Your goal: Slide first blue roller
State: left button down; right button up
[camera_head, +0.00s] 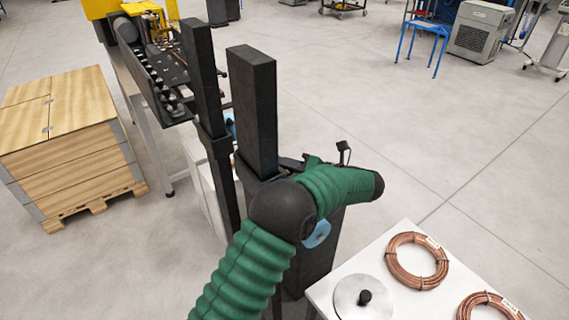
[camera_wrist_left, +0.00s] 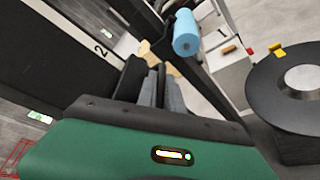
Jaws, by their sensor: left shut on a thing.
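A light-blue roller (camera_wrist_left: 186,35) sits on a dark bracket in the upper middle of the left wrist view. My left gripper (camera_wrist_left: 160,75) points up the left wrist view, below and left of this roller. Its fingers are shut on a dark part that is too obscured to identify. The blue roller appears beyond the fingertips and not between them. In the head view my green-sleeved left arm hides the gripper. A small blue surface (camera_head: 317,235) shows just below the arm; I cannot tell whether it is a roller. My right gripper is in neither view.
Two tall dark posts (camera_head: 253,100) stand close behind my arm. A white table (camera_head: 408,292) with copper coils (camera_head: 416,260) and a round metal disc (camera_head: 362,298) is at lower right. A wooden crate (camera_head: 70,140) stands left. A black disc (camera_wrist_left: 290,85) is right in the wrist view.

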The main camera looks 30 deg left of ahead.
pick_arm(q)
jog(key=shift+f, duration=0.3)
dwell(0.5)
notch_tip(320, 180, up, 9)
jog(key=shift+w+a+f+p, duration=0.1)
jog(key=shift+w+f+p, duration=0.05)
jog(key=shift+p, duration=0.35)
jog(key=c, duration=1.5)
grip_release()
jog(key=shift+s, duration=0.2)
jog(key=shift+w+f, duration=0.1)
